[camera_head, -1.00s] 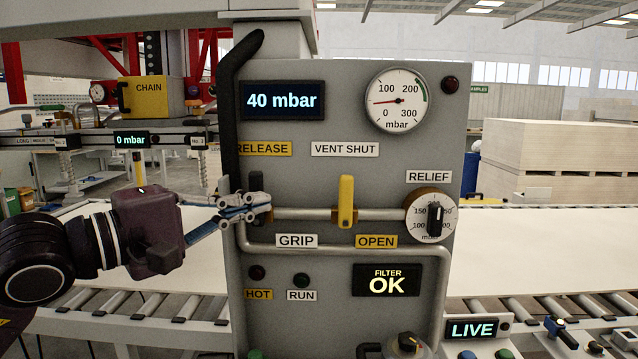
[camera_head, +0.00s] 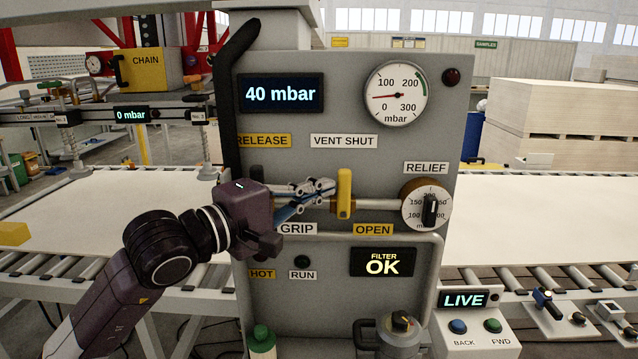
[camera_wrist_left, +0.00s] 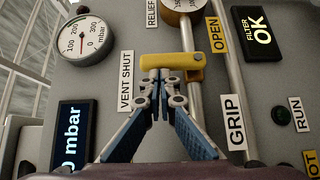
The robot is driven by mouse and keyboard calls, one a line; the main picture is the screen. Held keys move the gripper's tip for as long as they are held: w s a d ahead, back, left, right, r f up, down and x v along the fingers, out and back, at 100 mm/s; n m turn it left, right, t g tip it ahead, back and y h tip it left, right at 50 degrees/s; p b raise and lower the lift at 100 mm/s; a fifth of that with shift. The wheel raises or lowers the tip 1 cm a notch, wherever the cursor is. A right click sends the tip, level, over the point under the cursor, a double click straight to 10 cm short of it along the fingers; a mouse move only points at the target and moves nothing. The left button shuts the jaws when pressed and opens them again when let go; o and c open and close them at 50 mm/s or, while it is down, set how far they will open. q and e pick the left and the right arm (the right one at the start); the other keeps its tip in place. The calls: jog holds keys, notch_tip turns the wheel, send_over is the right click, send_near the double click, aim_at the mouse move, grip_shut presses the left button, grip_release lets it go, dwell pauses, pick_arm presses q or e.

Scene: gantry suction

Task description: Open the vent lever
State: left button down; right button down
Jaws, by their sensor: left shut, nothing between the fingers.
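The vent lever is a yellow handle (camera_head: 344,193) on a horizontal pipe of the grey panel. It stands upright between the VENT SHUT label (camera_head: 344,141) above and the OPEN label (camera_head: 373,229) below. My left gripper (camera_head: 330,187) is shut and empty, with its fingertips just left of the lever. In the left wrist view the yellow lever (camera_wrist_left: 188,67) lies across the view right in front of the closed fingertips (camera_wrist_left: 160,78). I cannot tell whether they touch it. My right gripper is not in view.
The panel carries a round gauge (camera_head: 396,93), a 40 mbar display (camera_head: 281,94) and a RELIEF dial (camera_head: 427,204) right of the lever. A black hose (camera_head: 226,110) runs down the panel's left edge. Conveyors with pale boards (camera_head: 540,205) lie on both sides.

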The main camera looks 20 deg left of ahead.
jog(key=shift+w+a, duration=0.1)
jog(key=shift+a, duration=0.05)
pick_arm(q)
jog(key=shift+r, duration=0.15)
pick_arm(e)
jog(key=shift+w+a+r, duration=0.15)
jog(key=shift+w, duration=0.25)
